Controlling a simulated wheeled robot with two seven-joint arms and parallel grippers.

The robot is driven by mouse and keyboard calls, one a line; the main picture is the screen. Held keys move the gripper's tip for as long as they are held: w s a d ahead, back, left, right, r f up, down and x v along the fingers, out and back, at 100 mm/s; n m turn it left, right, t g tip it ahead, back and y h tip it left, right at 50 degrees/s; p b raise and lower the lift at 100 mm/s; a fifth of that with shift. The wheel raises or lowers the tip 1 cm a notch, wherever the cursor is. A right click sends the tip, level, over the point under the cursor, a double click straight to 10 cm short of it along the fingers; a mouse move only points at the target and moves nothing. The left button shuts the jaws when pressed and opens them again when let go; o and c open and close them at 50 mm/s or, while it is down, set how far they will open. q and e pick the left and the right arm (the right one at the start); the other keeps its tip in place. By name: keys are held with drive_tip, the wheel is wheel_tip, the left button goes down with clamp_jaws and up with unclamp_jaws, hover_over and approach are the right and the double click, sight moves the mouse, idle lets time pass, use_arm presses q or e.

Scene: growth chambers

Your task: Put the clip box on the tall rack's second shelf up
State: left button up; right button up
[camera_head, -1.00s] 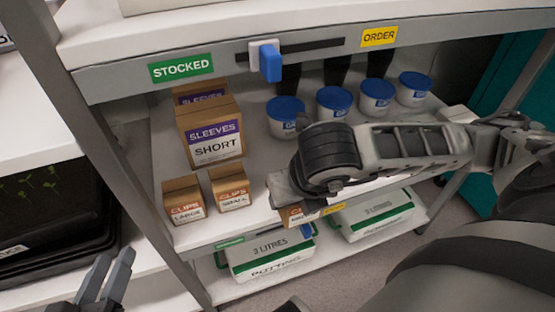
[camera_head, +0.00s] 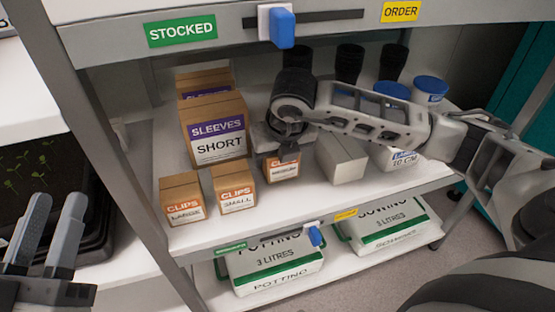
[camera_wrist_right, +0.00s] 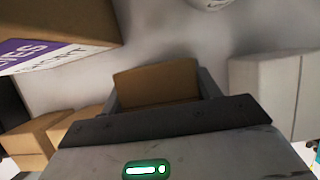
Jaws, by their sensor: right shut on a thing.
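A small brown clip box (camera_head: 282,169) with an orange and white label is between the fingers of my right gripper (camera_head: 279,150), over the rack's second shelf up (camera_head: 215,232). It also shows in the right wrist view (camera_wrist_right: 155,84), gripped between the fingers. Its size word is too small to read. I cannot tell whether its base touches the shelf. Two other clip boxes, large (camera_head: 184,199) and small (camera_head: 234,187), stand to its left at the front. My left gripper (camera_head: 42,225) is open and empty at the lower left.
Sleeves boxes (camera_head: 214,125) stand left of the held box, and a plain pale box (camera_head: 341,158) stands right of it. Blue-lidded tubs (camera_head: 431,88) are farther right. A shelf with a slider (camera_head: 282,28) is above; potting bags (camera_head: 275,262) lie below.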

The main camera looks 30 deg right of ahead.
use_arm(q)
drive_tip(key=shift+r, duration=0.15)
use_arm(e)
drive_tip(key=shift+f, duration=0.1)
drive_tip(key=o, duration=1)
drive_tip(key=p+v, duration=0.3)
drive_tip(key=v, duration=0.3)
drive_tip(key=shift+s+r, duration=0.15)
drive_tip(key=shift+r, duration=0.1)
use_arm(q)
drive_tip(key=shift+s+d+f+n+g+y, duration=0.1)
drive_tip(key=shift+s+f+n+g+y, duration=0.2)
drive_tip(key=shift+f+n+g, duration=0.45)
drive_tip(key=shift+s+d+f+n+g+y, duration=0.15)
drive_tip(key=shift+s+f+n+g+y, duration=0.25)
drive_tip(key=shift+f, duration=0.65)
drive_tip(key=shift+s+d+f+n+g+y, duration=0.1)
drive_tip(key=shift+f+n+g+y, duration=0.3)
drive_tip(key=shift+f+n, duration=0.45)
use_arm(e)
drive_tip(key=shift+s+r, duration=0.25)
drive_tip(key=shift+r, duration=0.2)
drive_tip(key=shift+a, duration=0.1)
